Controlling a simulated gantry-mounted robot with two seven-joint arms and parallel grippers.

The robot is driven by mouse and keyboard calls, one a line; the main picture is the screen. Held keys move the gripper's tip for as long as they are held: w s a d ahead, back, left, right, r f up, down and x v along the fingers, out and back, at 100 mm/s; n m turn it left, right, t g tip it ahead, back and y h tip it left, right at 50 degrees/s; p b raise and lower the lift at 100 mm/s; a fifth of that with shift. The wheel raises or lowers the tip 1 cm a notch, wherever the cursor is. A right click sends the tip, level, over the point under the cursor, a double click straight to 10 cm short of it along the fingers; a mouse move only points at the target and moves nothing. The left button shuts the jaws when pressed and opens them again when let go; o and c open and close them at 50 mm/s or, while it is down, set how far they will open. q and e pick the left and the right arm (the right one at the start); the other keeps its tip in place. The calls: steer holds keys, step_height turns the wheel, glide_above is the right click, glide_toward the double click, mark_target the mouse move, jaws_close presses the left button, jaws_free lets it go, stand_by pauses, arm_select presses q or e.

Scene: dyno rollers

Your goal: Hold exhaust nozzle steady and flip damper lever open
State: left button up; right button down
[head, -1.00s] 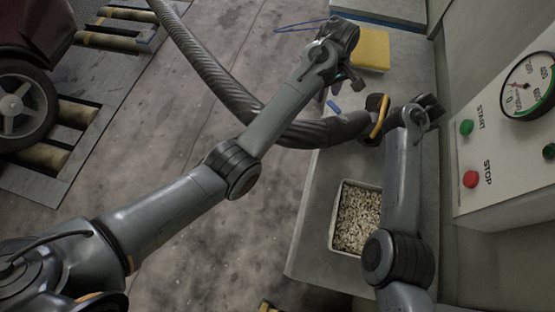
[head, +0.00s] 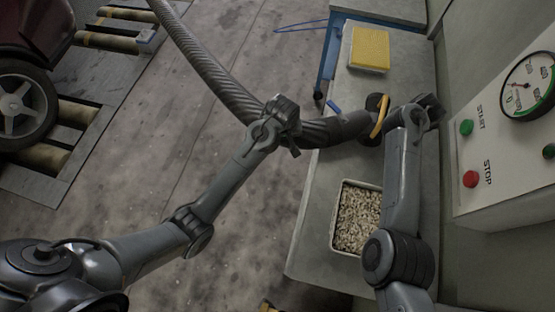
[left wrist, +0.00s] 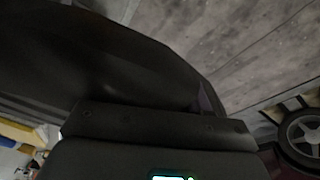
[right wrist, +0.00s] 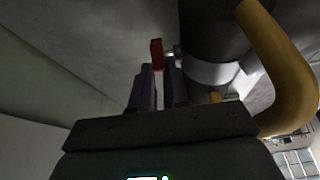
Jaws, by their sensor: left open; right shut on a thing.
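The exhaust nozzle (head: 352,126) is the dark end of a ribbed hose (head: 205,72), resting over the bench edge, with a yellow curved handle (head: 380,116). In the right wrist view the handle (right wrist: 290,70) curves past a dark cylinder with a pale band (right wrist: 210,72). My right gripper (head: 432,106) is at the nozzle's right end; in its wrist view its fingers (right wrist: 158,75) are shut on the red damper lever (right wrist: 156,54). My left gripper (head: 284,108) is open, over the hose left of the nozzle; contact is unclear. A dark shape (left wrist: 90,60) fills much of the left wrist view; its fingertips are hidden.
A yellow sponge (head: 369,48) lies at the bench's far end. A tray of pale pellets (head: 337,228) stands on the near bench (head: 310,225). A control panel (head: 500,190) with buttons and a gauge is on the right. A car wheel (head: 22,100) stands on rollers at left.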

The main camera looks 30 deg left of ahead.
mark_target(331, 103)
arm_select(q)
steer(key=s+a+f+m, duration=0.1)
steer(key=s+f+m, duration=0.1)
steer(key=s, duration=0.6)
steer(key=s+f+m, duration=0.2)
steer(key=s+m, duration=0.2)
steer(key=s, duration=0.3)
steer(key=shift+s+a+t, duration=0.3)
steer(key=shift+s+a, duration=0.05)
steer(key=shift+s, duration=0.05)
steer(key=shift+f, duration=0.1)
